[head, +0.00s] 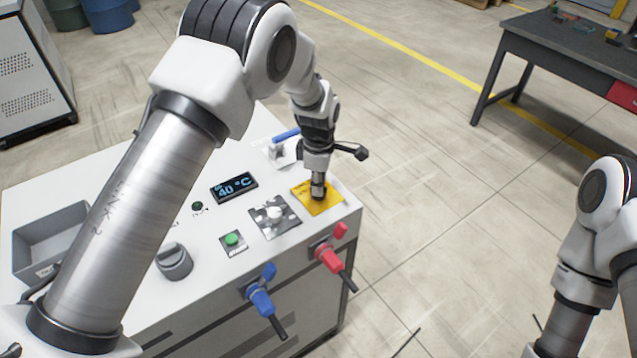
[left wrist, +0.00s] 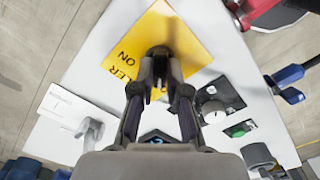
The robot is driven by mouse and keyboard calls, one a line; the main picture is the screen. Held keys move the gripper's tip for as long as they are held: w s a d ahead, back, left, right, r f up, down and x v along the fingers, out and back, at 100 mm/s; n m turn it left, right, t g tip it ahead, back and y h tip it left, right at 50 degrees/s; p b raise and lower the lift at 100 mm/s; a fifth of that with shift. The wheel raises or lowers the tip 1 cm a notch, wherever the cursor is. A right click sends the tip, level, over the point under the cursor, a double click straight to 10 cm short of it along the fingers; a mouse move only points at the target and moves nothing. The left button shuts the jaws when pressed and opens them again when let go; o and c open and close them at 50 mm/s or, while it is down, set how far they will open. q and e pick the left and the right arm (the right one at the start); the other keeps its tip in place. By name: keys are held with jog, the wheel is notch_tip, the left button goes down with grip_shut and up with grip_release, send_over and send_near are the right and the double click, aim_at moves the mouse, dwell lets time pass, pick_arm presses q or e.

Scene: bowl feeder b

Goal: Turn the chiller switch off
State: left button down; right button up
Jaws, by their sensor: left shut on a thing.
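The chiller switch has a yellow plate (head: 333,201) near the right corner of the white cabinet top. In the left wrist view the yellow plate (left wrist: 190,42) shows the word ON and part of another word. A dark switch knob (left wrist: 158,50) stands on it. My left gripper (head: 318,192) points down over the plate, its fingers closed around the knob. The fingers (left wrist: 160,75) hide the knob's lower part, so I cannot tell its exact angle. My right arm shows at the right edge, but its gripper is out of view.
The white cabinet top (head: 205,262) also holds a 40 °C display (head: 234,187), a dial on a patterned plate (head: 274,214), a green button (head: 232,239), a grey knob (head: 173,262) and a blue-handled valve (head: 286,135). Blue (head: 262,298) and red (head: 331,258) handles stick out in front.

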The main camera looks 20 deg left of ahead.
dwell(0.4)
pick_arm(q)
jog(key=c, duration=1.2)
grip_release()
jog(key=shift+o, duration=0.2)
notch_tip(320, 180, up, 12)
